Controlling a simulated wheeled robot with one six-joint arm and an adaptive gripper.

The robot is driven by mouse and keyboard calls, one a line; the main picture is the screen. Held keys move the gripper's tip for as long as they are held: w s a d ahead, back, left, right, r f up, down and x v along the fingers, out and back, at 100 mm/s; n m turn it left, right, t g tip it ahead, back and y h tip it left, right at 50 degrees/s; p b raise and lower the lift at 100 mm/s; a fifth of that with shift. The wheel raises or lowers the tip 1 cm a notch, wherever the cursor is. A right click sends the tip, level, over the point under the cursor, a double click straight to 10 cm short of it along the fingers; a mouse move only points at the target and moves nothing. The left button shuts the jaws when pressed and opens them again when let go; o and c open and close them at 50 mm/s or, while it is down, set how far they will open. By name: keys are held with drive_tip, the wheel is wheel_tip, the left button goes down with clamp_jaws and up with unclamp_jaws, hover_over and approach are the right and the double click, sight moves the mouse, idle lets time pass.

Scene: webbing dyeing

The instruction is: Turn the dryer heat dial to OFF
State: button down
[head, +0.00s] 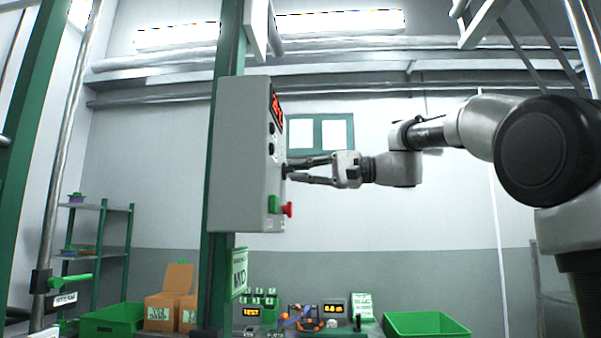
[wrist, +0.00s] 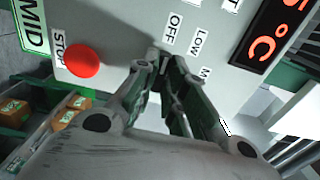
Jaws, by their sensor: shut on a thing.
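The dryer control box (head: 238,150) is a grey panel on a green post, seen from its side in the head view. My gripper (head: 287,171) reaches it from the right and is shut at the lower middle of its face. In the wrist view my gripper (wrist: 168,62) has its fingertips close together on the heat dial, just below the OFF label (wrist: 175,26). The LOW label (wrist: 201,41) and a partly hidden label starting with M lie to the right. The dial is mostly hidden by the fingers, so its pointer cannot be read.
A red STOP button (wrist: 83,61) sits left of the fingers, and a red temperature display (wrist: 268,35) is at the upper right. Below are green bins (head: 426,325), cardboard boxes (head: 172,297) and a bench with small devices. The air right of the box, around my arm, is free.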

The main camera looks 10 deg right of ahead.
idle(0.5)
drive_tip(key=c, duration=1.5)
unclamp_jaws()
drive_tip(key=shift+d, duration=0.1)
drive_tip(key=d, duration=0.4)
drive_tip(key=s+d, duration=0.1)
drive_tip(key=d, duration=0.2)
drive_tip(key=s+d, duration=0.1)
drive_tip(key=d, duration=0.3)
drive_tip(key=shift+s+d, duration=0.15)
drive_tip(key=shift+d, duration=0.15)
